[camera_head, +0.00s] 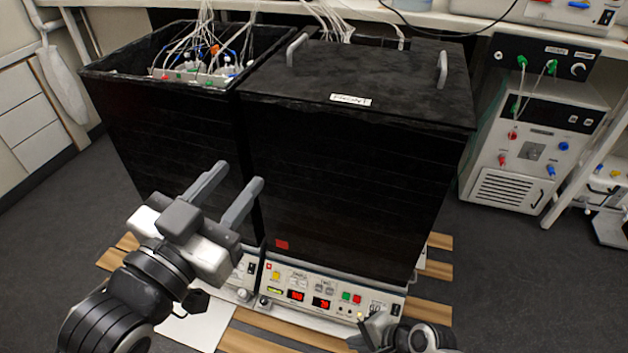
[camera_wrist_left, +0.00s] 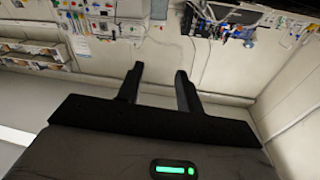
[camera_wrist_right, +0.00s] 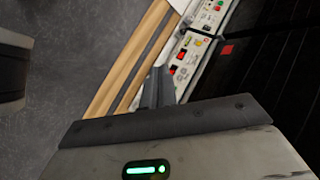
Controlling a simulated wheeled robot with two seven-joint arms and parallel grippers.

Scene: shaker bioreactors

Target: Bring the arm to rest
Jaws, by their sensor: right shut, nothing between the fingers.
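My left gripper (camera_head: 240,177) is raised in front of the left black bioreactor box (camera_head: 165,130) and the right black box (camera_head: 350,180). Its two grey fingers stand apart with nothing seen between them. The left wrist view also shows this gripper (camera_wrist_left: 160,75) open and empty, with the room wall behind it. My right gripper (camera_wrist_right: 158,75) has its fingers together and empty, over the area by the control panel (camera_head: 320,296). In the head view my right arm shows only in part at the bottom edge, in front of the panel's right end.
The right box has a lid (camera_head: 395,75) with two handles. The left box is open, with tubes and cables inside. Wooden slats (camera_head: 250,342) lie under the shaker. A white instrument cabinet (camera_head: 535,145) stands at the right. Grey floor (camera_head: 510,280) is clear at the right front.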

